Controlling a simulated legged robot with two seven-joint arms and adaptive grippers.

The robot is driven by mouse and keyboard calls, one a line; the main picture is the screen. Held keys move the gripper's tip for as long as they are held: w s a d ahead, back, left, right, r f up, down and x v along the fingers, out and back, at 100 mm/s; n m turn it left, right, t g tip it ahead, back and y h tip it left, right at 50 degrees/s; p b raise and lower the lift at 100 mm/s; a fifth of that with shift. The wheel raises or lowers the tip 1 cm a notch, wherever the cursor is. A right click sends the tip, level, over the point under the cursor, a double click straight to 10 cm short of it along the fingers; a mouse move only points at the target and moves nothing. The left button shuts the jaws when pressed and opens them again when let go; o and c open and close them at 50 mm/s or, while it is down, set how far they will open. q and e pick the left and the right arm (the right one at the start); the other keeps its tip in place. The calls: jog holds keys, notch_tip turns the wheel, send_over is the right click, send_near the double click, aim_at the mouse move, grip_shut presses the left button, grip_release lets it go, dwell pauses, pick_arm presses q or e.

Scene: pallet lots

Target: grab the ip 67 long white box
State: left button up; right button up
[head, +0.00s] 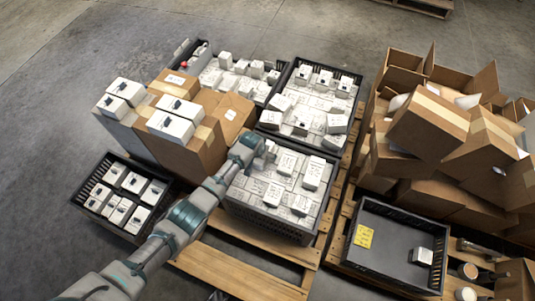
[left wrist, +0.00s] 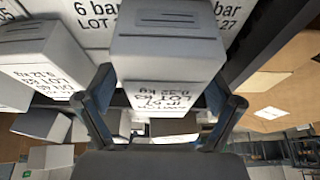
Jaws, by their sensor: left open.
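My left gripper (head: 268,155) is at the upper left edge of a black crate (head: 268,230) packed with white boxes. In the left wrist view its two fingers (left wrist: 160,95) are open, one on each side of a long white box (left wrist: 165,60). That box's label reads switch, 0.32 kg, IP 67 and a lot code. Whether the fingers touch it cannot be told. In the head view the gripper and wrist hide part of the boxes there, so this box cannot be picked out. My right gripper is not in view.
Other white boxes crowd close, one with a lot label (left wrist: 40,65) at the left. More crates (head: 313,88) of white boxes stand behind, with cardboard boxes (head: 200,130) to the left. A mostly empty black tray (head: 385,272) with a yellow label lies at the right.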

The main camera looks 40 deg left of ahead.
pick_arm(q)
jog(key=shift+a+r, duration=0.15)
jog(key=shift+r, duration=0.1)
jog(key=shift+f, duration=0.1)
jog(key=c, duration=1.5)
